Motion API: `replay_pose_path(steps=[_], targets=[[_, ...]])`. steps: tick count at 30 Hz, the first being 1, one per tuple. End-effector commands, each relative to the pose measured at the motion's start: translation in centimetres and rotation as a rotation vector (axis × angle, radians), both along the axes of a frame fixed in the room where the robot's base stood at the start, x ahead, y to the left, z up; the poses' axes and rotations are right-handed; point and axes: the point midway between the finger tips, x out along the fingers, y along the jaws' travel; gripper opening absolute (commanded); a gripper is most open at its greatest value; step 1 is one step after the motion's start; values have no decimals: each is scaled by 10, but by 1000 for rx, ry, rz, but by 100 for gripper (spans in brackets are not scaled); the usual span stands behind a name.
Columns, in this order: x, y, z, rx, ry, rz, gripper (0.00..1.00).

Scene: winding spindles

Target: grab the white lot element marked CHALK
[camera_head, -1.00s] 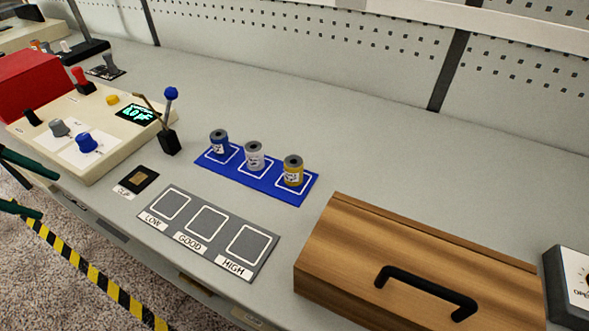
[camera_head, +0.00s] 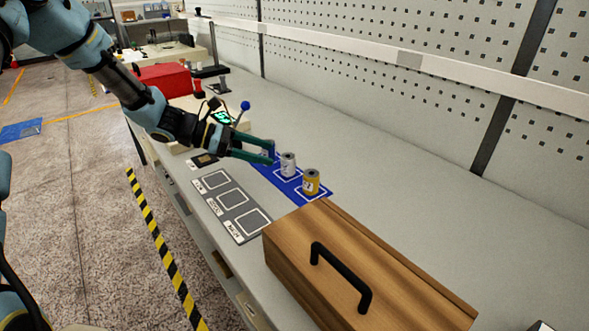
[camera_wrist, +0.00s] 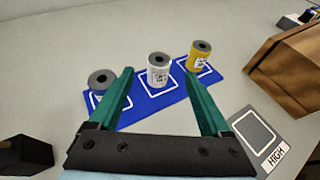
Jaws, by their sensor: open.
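The white lot element (camera_head: 288,165) is a small upright cylinder with a dark-holed top and a printed label too small to read. It stands in the middle square of the blue mat (camera_head: 262,170). In the wrist view the white element (camera_wrist: 159,70) shows beyond and between the two green fingers. My gripper (camera_head: 272,153) is open and empty, short of the white element and apart from it. The yellow element (camera_head: 311,182) stands on one side of it.
A grey mat (camera_head: 231,200) with LOW, GOOD and HIGH squares lies in front, its squares empty. A wooden box (camera_head: 350,270) with a black handle stands to the right. A blue-knobbed lever (camera_head: 245,106) and a red box (camera_head: 163,77) are behind my gripper. The bench behind the elements is clear.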

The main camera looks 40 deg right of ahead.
Motion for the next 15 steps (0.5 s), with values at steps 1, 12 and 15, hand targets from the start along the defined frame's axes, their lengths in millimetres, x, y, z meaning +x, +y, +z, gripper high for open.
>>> replay_pose_path(steps=[1,12,15], targets=[[-4,-4,-1,-1,2,-3,82],[-30,-40,-18,1,0,-3,82],[-35,-49,-22,2,1,-4,82]])
